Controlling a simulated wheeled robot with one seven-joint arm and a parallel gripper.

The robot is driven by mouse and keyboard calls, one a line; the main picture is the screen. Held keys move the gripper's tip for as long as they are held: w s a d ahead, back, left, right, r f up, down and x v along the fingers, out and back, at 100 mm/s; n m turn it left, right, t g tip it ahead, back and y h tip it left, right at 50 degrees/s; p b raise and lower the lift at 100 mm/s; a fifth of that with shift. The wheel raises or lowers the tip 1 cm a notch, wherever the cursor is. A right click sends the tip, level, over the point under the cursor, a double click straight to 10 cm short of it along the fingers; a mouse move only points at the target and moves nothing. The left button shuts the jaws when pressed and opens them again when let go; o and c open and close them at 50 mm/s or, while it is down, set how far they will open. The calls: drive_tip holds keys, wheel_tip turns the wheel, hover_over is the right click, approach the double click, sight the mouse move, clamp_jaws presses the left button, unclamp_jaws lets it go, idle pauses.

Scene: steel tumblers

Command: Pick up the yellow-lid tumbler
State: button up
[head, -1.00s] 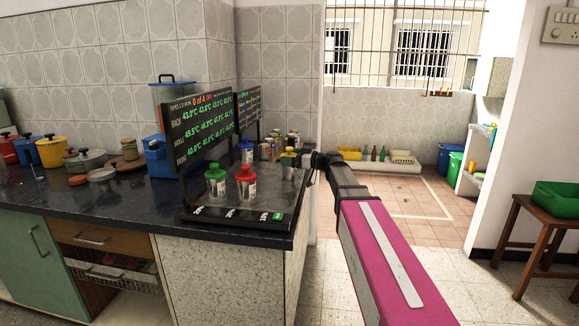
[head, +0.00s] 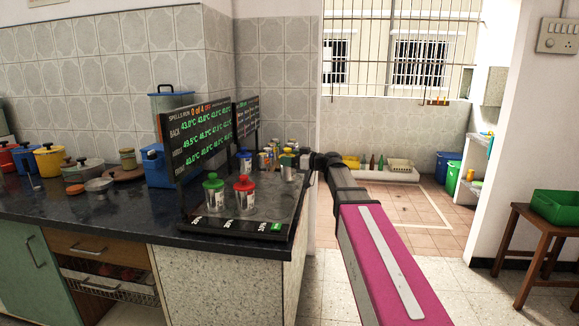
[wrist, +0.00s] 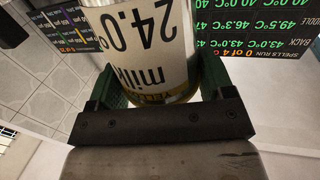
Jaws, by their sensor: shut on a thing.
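My gripper (head: 292,161) is at the right back of the dark tray on the counter, shut on the yellow-lid tumbler (head: 288,173). Its steel body and yellow top show small in the head view. In the wrist view the tumbler (wrist: 150,45) fills the space between the green-padded fingers of my gripper (wrist: 157,82). Its white label reads "24.0°" and "milk" upside down, above a yellow band. Its lid is out of that view. I cannot tell clearly how far its base is above the tray.
A green-lid tumbler (head: 214,192) and a red-lid tumbler (head: 245,194) stand at the tray's front. A blue-lid tumbler (head: 246,160) and several cans (head: 268,158) are behind. A black display board (head: 199,135) rises along the tray's left side. Pots (head: 50,162) crowd the counter's left.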

drive_tip(key=s+a+r, duration=0.7)
drive_tip(key=s, duration=0.2)
drive_tip(key=w+d+f+m+t+h, duration=0.5)
drive_tip(key=w+d+t, duration=0.1)
drive_tip(key=d+t, duration=0.15)
drive_tip(key=w+d+r+m+t+h, duration=0.1)
drive_tip(key=w+d+m+h, duration=0.1)
drive_tip(key=d+m+h, duration=0.2)
drive_tip(key=w+d+r+m+t+h, duration=0.2)
drive_tip(key=d+m+h, duration=0.2)
drive_tip(key=d+h, duration=0.3)
drive_tip(key=shift+w+d, duration=0.3)
drive_tip(key=shift+d, duration=1.55)
drive_tip(key=shift+a, duration=0.1)
